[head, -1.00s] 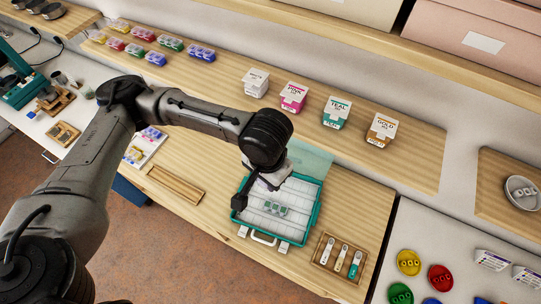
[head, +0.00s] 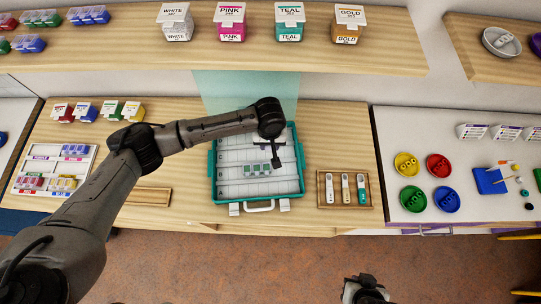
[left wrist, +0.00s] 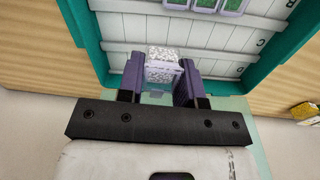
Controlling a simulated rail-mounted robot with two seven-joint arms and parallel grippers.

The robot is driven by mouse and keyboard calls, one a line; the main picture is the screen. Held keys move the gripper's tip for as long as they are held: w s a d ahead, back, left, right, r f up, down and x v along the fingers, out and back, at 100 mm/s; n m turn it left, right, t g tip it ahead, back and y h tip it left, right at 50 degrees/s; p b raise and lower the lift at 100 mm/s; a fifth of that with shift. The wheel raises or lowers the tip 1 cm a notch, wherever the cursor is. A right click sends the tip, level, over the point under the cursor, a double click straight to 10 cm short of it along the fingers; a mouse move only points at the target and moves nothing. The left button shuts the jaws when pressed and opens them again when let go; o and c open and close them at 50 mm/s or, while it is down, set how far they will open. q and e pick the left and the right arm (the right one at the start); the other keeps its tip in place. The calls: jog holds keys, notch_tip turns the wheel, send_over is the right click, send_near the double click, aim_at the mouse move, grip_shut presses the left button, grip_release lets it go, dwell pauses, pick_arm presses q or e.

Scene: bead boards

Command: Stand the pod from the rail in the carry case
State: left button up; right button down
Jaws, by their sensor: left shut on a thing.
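The open carry case (head: 212,185) has a teal rim and white slatted, lettered rows inside. Several green-topped pods (head: 257,169) sit together in its middle rows. My left gripper (head: 272,146) is over the case's back right part. In the left wrist view, my left gripper (left wrist: 160,80) is shut on a small pod (left wrist: 164,62) with a speckled white face. Whether this pod touches the case floor cannot be told. A wooden rail (head: 150,195) lies left of the case and looks empty. My right gripper (head: 365,290) is at the bottom edge; its jaws are unclear.
A wooden tray (head: 322,204) with upright tools stands right of the case. A bead board (head: 40,170) and small colored boxes (head: 85,112) are at left. Labelled boxes (head: 231,22) line the shelf behind. Bare table lies between rail and case.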

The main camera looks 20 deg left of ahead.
pick_arm(q)
jog(key=shift+w+a+f+b, duration=0.25)
jog(key=shift+w+f+b, duration=0.3)
jog(key=shift+f, duration=0.1)
jog(key=shift+w+a+f+b, duration=0.25)
jog(key=shift+w+f+b, duration=0.3)
jog(key=shift+f, duration=0.05)
notch_tip(320, 180, down, 5)
jog(key=b, duration=0.7)
jog(key=shift+f, duration=0.1)
jog(key=shift+s+f, duration=0.1)
jog(key=shift+f, duration=0.5)
